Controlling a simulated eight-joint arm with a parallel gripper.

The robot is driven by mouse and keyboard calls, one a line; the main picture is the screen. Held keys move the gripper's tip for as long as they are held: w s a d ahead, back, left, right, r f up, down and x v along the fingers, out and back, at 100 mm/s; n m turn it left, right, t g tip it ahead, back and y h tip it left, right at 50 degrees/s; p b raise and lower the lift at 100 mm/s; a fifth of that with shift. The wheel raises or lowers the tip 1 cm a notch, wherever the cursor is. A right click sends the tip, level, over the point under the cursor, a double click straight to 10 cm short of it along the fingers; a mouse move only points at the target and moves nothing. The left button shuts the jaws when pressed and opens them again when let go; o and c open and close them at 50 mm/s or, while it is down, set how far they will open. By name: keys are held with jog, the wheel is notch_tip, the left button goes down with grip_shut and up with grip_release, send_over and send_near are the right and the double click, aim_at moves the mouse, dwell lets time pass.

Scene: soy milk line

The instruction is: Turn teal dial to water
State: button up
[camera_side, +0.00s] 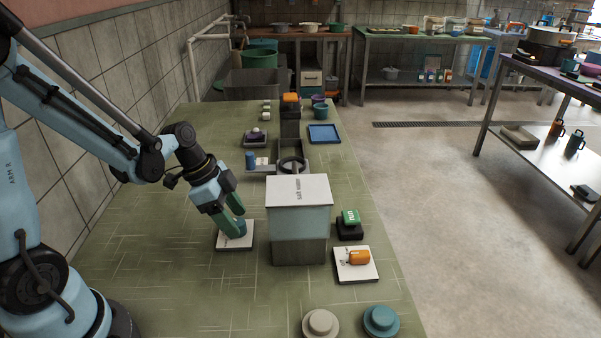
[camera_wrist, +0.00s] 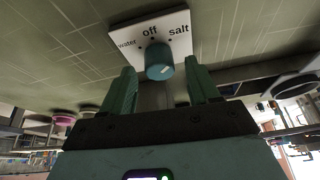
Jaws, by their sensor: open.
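The teal dial (camera_wrist: 160,62) stands on a white plate (camera_wrist: 180,27) whose labels read "water", "off" and "salt". A small pale mark shows on the dial, but I cannot tell which label it points to. In the side view the white plate (camera_side: 236,246) lies on the green bench left of the grey box, with the dial (camera_side: 241,229) partly hidden by my gripper (camera_side: 232,232). My gripper's green fingers (camera_wrist: 160,70) are open, one on each side of the dial. I cannot tell whether they touch it.
A grey box (camera_side: 299,222) with a white lid stands close to the right of my gripper. Two round buttons, beige (camera_side: 320,322) and teal (camera_side: 381,319), are at the front. The bench's left front is clear.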

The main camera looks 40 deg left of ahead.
jog(key=shift+w+d+f, duration=0.1)
jog(key=shift+d+f, duration=0.05)
jog(key=shift+f, duration=0.25)
jog(key=c, duration=1)
